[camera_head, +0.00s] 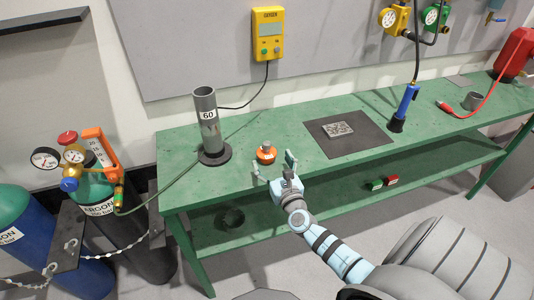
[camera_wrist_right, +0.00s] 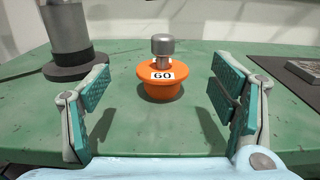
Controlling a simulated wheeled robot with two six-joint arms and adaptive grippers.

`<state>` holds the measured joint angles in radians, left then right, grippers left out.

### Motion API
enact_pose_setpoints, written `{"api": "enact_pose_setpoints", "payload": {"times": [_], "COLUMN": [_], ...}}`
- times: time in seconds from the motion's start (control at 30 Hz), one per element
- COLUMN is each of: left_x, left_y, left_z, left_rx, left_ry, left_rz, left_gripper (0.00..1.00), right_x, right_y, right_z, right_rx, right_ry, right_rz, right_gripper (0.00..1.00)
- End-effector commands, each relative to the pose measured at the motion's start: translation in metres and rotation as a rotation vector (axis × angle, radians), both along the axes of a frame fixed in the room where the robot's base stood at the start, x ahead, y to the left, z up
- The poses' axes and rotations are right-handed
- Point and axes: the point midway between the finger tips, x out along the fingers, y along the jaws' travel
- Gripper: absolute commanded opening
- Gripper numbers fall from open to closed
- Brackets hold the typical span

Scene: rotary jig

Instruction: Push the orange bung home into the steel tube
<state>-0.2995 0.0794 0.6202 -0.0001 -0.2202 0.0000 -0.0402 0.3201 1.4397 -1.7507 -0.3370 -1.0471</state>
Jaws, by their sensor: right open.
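The orange bung (camera_head: 266,155) stands upright on the green bench, with a grey metal knob on top. In the right wrist view the bung (camera_wrist_right: 160,86) carries a white label reading 60. The steel tube (camera_head: 206,122) stands upright on a dark round base to the left of the bung, labelled 60. The tube's lower part (camera_wrist_right: 66,30) shows at upper left in the wrist view. My right gripper (camera_head: 273,166) is open and empty, its fingers (camera_wrist_right: 165,100) spread to either side of the bung, which is a little beyond them. My left gripper is not in view.
The green bench (camera_head: 350,165) has free room around the bung. A dark mat (camera_head: 367,142) with a metal plate lies to the right, and a blue torch (camera_head: 406,103) stands beyond it. Gas cylinders (camera_head: 110,215) stand left of the bench. A hose runs from them towards the tube.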

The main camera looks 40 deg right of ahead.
Motion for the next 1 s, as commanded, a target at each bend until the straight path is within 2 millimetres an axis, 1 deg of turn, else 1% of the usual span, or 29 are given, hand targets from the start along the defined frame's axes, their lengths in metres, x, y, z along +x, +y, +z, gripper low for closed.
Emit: {"api": "enact_pose_setpoints", "payload": {"times": [0.03,0.17,0.3,0.37,0.43,0.6,0.67,1.0], "left_x": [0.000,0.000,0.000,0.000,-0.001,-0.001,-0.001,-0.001], "left_y": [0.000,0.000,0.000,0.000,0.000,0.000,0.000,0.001], "left_z": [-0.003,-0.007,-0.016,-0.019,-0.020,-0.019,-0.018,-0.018], "left_rx": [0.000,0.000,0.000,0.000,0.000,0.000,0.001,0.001], "left_ry": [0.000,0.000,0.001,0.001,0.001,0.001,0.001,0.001], "left_rz": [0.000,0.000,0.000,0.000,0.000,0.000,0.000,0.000], "left_gripper": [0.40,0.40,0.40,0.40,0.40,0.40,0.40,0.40], "right_x": [0.008,0.023,0.048,0.057,0.062,0.063,0.062,0.062], "right_y": [-0.003,-0.009,-0.021,-0.024,-0.026,-0.026,-0.026,-0.025], "right_z": [-0.002,-0.002,-0.004,-0.005,-0.004,-0.002,-0.002,-0.003], "right_rx": [0.000,0.002,0.003,0.003,0.004,0.005,0.005,0.006], "right_ry": [0.000,-0.001,-0.001,0.000,0.001,0.002,0.002,0.001], "right_rz": [-0.001,-0.001,-0.002,-0.001,-0.001,-0.001,-0.001,0.000], "right_gripper": [0.79,0.79,0.79,0.79,0.79,0.79,0.71,0.16]}}
